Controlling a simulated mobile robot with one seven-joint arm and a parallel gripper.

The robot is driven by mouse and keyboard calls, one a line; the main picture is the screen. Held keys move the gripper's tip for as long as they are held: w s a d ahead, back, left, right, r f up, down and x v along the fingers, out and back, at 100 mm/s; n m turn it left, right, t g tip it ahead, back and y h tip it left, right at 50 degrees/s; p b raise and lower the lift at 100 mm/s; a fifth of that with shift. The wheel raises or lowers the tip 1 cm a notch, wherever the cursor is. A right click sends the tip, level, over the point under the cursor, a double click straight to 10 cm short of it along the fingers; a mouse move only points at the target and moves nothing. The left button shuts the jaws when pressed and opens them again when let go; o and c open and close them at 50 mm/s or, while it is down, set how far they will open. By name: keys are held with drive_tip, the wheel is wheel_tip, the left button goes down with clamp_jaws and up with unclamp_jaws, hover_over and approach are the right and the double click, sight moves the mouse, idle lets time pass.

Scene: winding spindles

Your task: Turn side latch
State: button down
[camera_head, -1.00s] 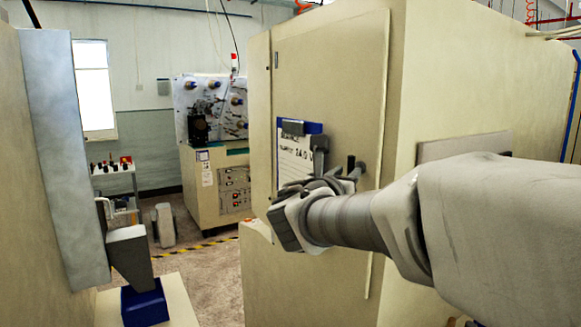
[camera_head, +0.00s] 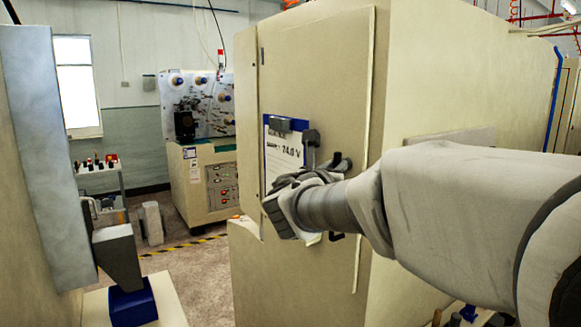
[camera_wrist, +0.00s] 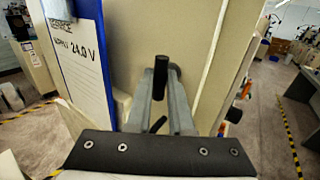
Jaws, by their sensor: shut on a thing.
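The side latch (camera_wrist: 160,76) is a dark post on the beige cabinet door, right of a blue-edged card, in the wrist view. My gripper (camera_wrist: 164,98) reaches to the door with its two grey fingers on either side of the post, shut on it. In the head view my gripper (camera_head: 324,162) is at the door just right of the card, near the cabinet's front corner. My wrist hides much of the latch there. A small dark piece shows below the post between the fingers in the wrist view; I cannot tell whether it belongs to the latch.
The beige cabinet door (camera_head: 312,70) fills the middle, with the card (camera_head: 282,155) marked 24.0 V on it. A grey upright panel (camera_head: 45,150) stands at the left. A winding machine (camera_head: 203,190) stands behind. Bare floor (camera_head: 195,285) lies between them.

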drive_tip(key=shift+f+b, duration=0.2)
drive_tip(key=shift+b, duration=0.5)
drive_tip(key=m+g+h+b, duration=0.1)
drive_tip(key=m+h+b, duration=0.3)
drive_tip(key=m+b, duration=0.4)
drive_tip(key=m+g+h+b, duration=0.1)
drive_tip(key=m+h+b, duration=0.4)
drive_tip(key=m+b, duration=0.3)
drive_tip(key=m+g+h+b, duration=0.2)
drive_tip(key=m+h+b, duration=0.2)
drive_tip(key=m+b, duration=0.4)
drive_tip(key=shift+w+a+f+m+b, duration=0.15)
drive_tip(key=shift+w+f+m+b, duration=0.2)
drive_tip(key=shift+b, duration=2.1)
drive_tip(key=shift+m+h, duration=0.25)
drive_tip(key=shift+h, duration=0.05)
drive_tip(key=c, duration=1.1)
unclamp_jaws()
